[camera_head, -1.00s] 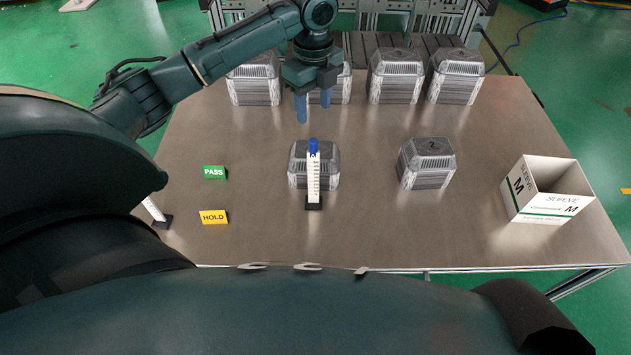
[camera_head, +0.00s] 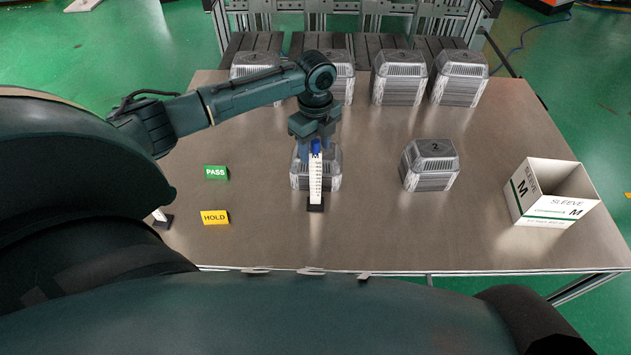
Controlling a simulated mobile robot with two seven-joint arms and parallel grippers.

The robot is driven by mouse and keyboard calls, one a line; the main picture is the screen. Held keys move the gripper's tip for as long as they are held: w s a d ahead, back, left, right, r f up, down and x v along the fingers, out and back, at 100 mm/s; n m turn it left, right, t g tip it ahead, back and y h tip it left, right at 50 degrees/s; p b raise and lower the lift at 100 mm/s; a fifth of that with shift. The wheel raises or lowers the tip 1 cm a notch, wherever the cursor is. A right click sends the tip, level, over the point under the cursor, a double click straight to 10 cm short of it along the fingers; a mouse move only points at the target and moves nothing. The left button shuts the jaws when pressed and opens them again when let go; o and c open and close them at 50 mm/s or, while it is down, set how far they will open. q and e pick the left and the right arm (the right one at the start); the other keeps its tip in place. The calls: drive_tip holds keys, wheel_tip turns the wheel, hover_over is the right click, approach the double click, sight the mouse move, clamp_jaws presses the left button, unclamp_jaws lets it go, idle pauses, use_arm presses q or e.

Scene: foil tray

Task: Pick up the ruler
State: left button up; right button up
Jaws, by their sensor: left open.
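A white ruler (camera_head: 315,182) with dark markings and a blue top stands upright on a small black base near the middle of the table. A silver foil tray (camera_head: 331,184) sits directly behind it and is partly hidden by it. My left gripper (camera_head: 318,152) points down at the ruler's top and the tray's upper part, its blue fingers open. The ruler's top overlaps the fingers in the picture; I cannot tell whether they touch. My right gripper is not in view.
Another foil tray (camera_head: 430,165) stands to the right, and several more line the back. A white sleeve box (camera_head: 545,205) is at the right. A green PASS sign (camera_head: 216,172) and a yellow HOLD sign (camera_head: 214,217) stand left. A second white upright (camera_head: 160,215) shows partly beside my arm.

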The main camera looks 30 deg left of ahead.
use_arm(q)
drive_tip(key=shift+c, duration=0.4)
clamp_jaws()
